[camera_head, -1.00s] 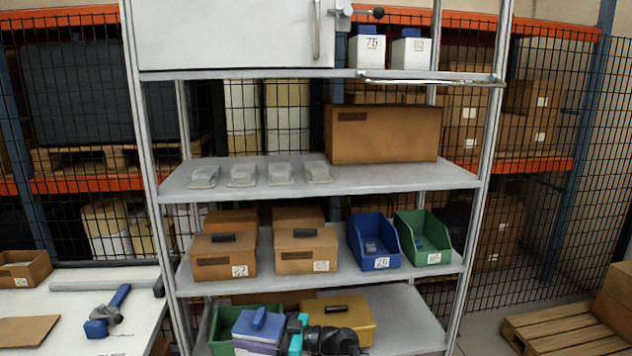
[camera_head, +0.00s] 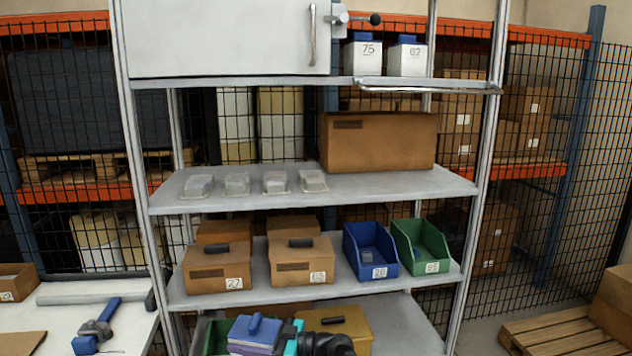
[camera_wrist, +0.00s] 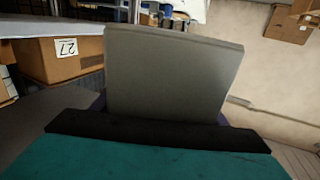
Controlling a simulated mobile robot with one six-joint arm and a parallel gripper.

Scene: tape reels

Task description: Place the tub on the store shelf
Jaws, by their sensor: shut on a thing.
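My gripper (camera_head: 292,335) is low in the head view, with teal and black parts showing. It is shut on a purple and white tub (camera_head: 252,338) with a blue handle on top. The tub is in front of the lowest shelf of the rack. Two white tubs with blue lids (camera_head: 362,55) stand on the upper shelf (camera_head: 260,83).
The middle shelf (camera_head: 400,185) holds clear covered trays (camera_head: 237,184) and a large brown box (camera_head: 375,143). Below are lidded brown boxes (camera_head: 303,262), a blue bin (camera_head: 368,250) and a green bin (camera_head: 420,247). A workbench (camera_head: 120,310) stands left, a pallet (camera_head: 550,335) right.

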